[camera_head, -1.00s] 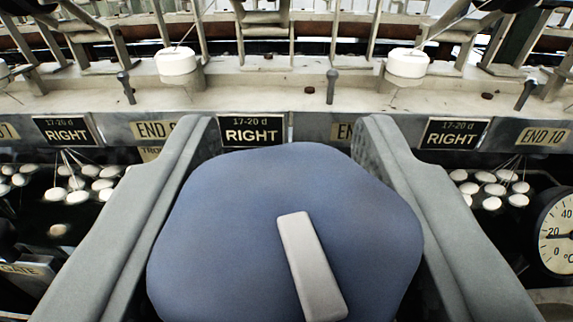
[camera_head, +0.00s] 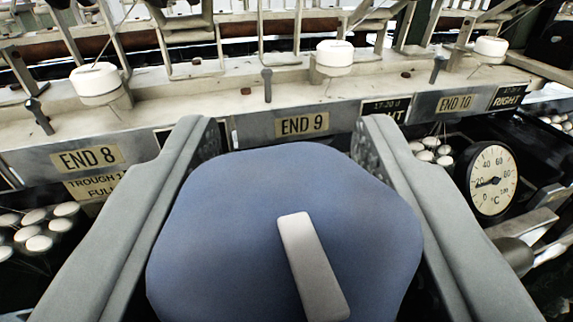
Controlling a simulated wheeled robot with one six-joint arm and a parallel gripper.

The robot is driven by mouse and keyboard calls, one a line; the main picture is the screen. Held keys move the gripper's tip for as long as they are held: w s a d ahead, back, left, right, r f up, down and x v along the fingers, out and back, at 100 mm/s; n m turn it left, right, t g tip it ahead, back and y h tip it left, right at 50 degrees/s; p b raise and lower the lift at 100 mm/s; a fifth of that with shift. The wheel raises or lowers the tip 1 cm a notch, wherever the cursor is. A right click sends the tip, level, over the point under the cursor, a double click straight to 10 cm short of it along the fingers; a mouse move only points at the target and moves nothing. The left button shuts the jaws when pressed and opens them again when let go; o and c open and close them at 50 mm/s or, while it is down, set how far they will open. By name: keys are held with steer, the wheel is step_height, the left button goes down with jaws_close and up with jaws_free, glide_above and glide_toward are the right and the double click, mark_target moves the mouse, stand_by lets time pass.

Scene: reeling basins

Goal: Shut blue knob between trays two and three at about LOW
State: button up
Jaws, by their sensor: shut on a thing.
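The blue knob (camera_head: 230,235) fills the lower middle of the view. It has a lobed edge and a pale grey pointer bar (camera_head: 312,268) that slants from upper left to lower right. My gripper (camera_head: 285,150) has one grey finger on each side of the knob and is shut on it. Any scale or LOW mark around the knob is hidden behind the knob and fingers. I cannot tell from this view where the trays two and three are.
A metal rail with plates END 8 (camera_head: 87,158), END 9 (camera_head: 302,124) and END 10 (camera_head: 454,103) runs behind. A round thermometer dial (camera_head: 492,181) is at the right. White cocoons (camera_head: 40,228) float at the left. White round caps (camera_head: 96,82) stand on the ledge.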

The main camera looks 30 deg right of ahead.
steer(key=shift+r, duration=0.1)
steer(key=o, duration=1)
steer(key=shift+c, duration=0.2)
steer(key=shift+a, duration=0.1)
steer(key=v, duration=1.7)
steer(key=shift+s, duration=0.2)
